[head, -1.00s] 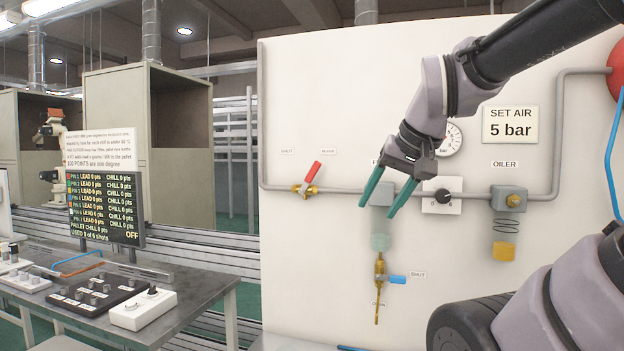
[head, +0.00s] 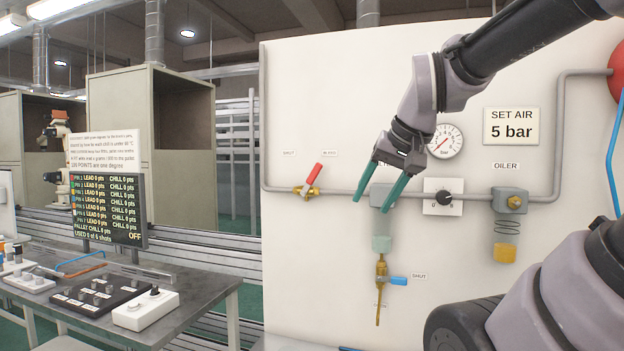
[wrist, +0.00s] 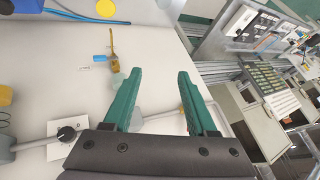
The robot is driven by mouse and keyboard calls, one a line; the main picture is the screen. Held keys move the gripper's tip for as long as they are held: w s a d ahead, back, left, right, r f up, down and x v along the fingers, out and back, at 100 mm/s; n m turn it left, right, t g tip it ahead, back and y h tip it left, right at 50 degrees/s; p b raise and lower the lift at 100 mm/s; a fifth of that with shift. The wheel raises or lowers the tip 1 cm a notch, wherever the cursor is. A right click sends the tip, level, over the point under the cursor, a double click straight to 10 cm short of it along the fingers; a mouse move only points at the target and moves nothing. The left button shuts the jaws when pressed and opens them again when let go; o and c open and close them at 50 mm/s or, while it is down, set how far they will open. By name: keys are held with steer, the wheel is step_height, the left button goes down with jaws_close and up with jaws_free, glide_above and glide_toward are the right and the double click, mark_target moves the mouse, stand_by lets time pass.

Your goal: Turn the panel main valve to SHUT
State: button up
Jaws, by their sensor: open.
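The panel main valve, with a red lever (head: 314,174) on a brass body (head: 306,191), sits on the grey pipe at the panel's left. Its lever slants up and right, toward the right one of two small labels; the left label (head: 289,153) reads SHUT. My gripper (head: 380,200) is open and empty, in front of the filter bowl unit and well right of the red lever. In the wrist view my gripper (wrist: 158,92) shows its two green fingers spread apart. A brass part at the right finger (wrist: 182,108) is mostly hidden.
A brass drain valve with a blue lever (head: 398,281) hangs below the filter. A gauge (head: 445,141), a regulator knob (head: 443,197) and the oiler (head: 509,200) are to the right. The white panel (head: 330,280) is clear at lower left. A control table (head: 215,278) stands left.

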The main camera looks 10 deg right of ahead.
steer(key=w+a+r+m, duration=0.1)
steer(key=w+r, duration=0.5)
steer(key=w, duration=0.6)
steer(key=m, duration=0.2)
glide_toward(314, 174)
steer(key=w+d, duration=0.1)
steer(key=shift+w+f+y, duration=0.15)
steer(key=shift+w+y, duration=0.2)
steer(key=shift+y, duration=0.05)
steer(key=x, duration=1)
steer(key=shift+s, duration=0.1)
jaws_close()
